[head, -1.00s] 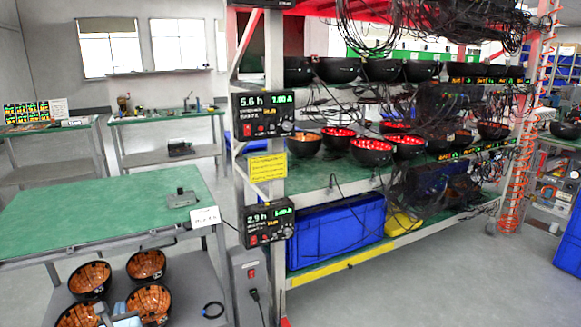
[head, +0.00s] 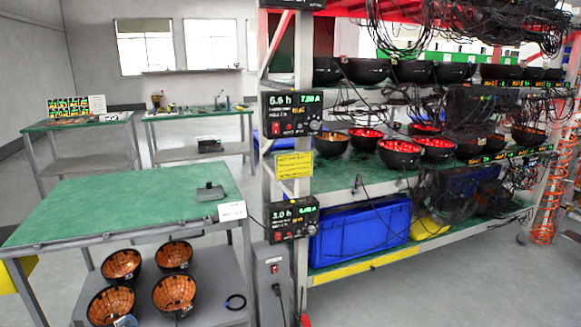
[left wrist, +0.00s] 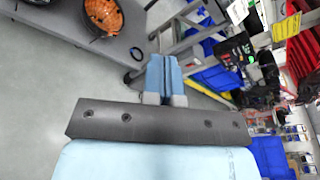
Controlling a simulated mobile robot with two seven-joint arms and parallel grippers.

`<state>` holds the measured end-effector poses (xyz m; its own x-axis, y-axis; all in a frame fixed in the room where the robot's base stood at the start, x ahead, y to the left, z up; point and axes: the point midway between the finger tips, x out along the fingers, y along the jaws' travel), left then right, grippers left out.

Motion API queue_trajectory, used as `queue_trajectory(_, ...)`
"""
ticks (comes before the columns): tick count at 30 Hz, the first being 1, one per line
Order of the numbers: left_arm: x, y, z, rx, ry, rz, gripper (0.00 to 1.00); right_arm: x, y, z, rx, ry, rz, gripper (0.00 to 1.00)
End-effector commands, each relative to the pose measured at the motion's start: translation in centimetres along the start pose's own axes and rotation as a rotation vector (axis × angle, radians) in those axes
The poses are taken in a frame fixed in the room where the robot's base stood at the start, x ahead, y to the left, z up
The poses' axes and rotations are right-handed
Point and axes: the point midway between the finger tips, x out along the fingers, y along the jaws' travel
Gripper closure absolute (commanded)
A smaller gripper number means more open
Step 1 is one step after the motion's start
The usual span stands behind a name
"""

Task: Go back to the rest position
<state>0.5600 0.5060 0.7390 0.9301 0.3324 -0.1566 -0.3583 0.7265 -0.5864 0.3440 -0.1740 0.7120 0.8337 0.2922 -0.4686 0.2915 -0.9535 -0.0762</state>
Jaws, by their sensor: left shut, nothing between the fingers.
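My left gripper (left wrist: 164,78) shows in the left wrist view with its two light-blue fingers pressed together and nothing between them. In the head view only a small light-blue tip of it (head: 126,321) shows at the bottom edge, in front of the bowls under the green table. My right gripper is not in view.
A green-topped table (head: 120,208) stands at the left, with several orange-lined bowls (head: 122,265) on its lower shelf. The burn-in rack (head: 345,178) with black bowls, cables and a blue bin (head: 360,232) stands at the right. Grey floor is open at lower right.

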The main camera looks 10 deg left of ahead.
Motion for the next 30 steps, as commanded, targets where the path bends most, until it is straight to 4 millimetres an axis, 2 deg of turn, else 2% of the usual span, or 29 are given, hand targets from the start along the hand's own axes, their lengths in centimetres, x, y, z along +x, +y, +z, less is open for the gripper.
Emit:
queue_trajectory(1, -2.3, -0.1, -2.3, -0.145, 0.073, 0.003, 1.00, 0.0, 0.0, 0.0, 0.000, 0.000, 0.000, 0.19)
queue_trajectory(3, -5.8, -0.5, -5.3, -0.386, 0.182, 0.027, 1.00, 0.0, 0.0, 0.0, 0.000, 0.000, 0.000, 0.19)
queue_trajectory(6, -11.3, -1.3, -9.3, -0.745, 0.339, 0.104, 1.00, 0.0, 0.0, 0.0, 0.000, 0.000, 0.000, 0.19)
queue_trajectory(9, -16.1, -2.2, -12.1, -1.044, 0.460, 0.207, 1.00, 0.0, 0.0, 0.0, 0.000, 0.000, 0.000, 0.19)
queue_trajectory(15, -24.0, -4.2, -15.2, -1.495, 0.622, 0.438, 1.00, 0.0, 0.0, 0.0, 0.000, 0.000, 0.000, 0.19)
queue_trajectory(20, -29.7, -6.0, -16.5, -1.793, 0.707, 0.652, 1.00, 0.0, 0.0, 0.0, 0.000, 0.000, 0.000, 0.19)
queue_trajectory(22, -29.3, -6.9, -17.1, -1.839, 0.691, 0.638, 1.00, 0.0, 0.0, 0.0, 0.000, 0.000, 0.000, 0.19)
queue_trajectory(30, -30.1, -10.2, -18.9, -2.017, 0.663, 0.650, 1.00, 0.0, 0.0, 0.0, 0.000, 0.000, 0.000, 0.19)
